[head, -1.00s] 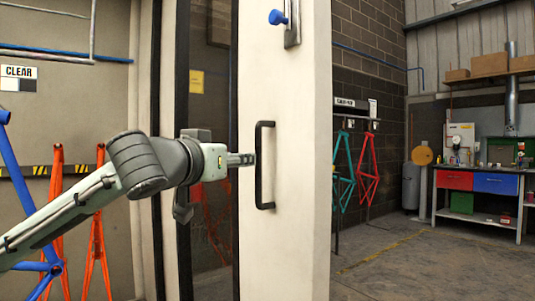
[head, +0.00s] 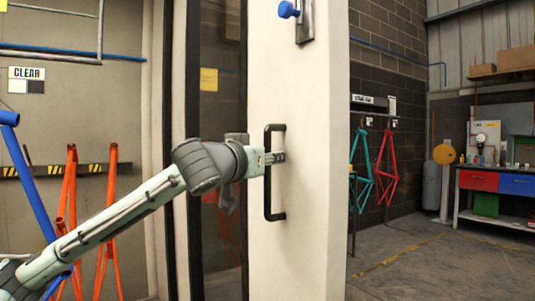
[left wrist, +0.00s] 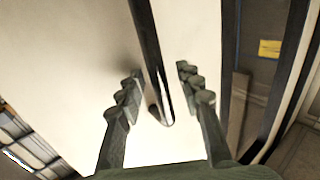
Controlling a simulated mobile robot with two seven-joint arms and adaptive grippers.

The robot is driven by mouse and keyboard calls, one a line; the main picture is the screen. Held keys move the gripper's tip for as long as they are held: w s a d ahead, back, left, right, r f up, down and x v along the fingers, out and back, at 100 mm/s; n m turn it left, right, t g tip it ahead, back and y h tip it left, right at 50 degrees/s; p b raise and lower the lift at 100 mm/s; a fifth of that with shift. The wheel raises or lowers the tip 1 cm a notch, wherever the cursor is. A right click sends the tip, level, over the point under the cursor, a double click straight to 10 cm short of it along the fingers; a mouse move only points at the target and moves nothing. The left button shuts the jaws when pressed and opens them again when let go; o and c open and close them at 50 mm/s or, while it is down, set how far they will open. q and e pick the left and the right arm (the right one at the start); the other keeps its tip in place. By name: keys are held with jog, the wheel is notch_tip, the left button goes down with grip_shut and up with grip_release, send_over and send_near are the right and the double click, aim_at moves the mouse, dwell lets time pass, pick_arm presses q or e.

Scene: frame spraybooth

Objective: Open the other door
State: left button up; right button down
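A cream door (head: 310,120) with a tall dark glass pane stands in the middle of the head view. It carries a black vertical bar handle (head: 268,195), and a blue knob (head: 287,10) on a metal plate higher up. My left gripper (head: 279,157) is at the handle's middle in the head view. In the left wrist view the gripper (left wrist: 160,82) is open, with one finger on each side of the handle (left wrist: 148,45). Both fingers appear apart from the bar, which ends between them. My right gripper is in neither view.
Teal (head: 361,170) and red (head: 387,168) frames hang on the right wall. A workbench (head: 500,190) stands far right; the floor before it is clear.

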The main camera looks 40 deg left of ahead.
pick_arm(q)
jog(key=shift+w, duration=0.2)
jog(key=shift+c, duration=0.5)
grip_shut()
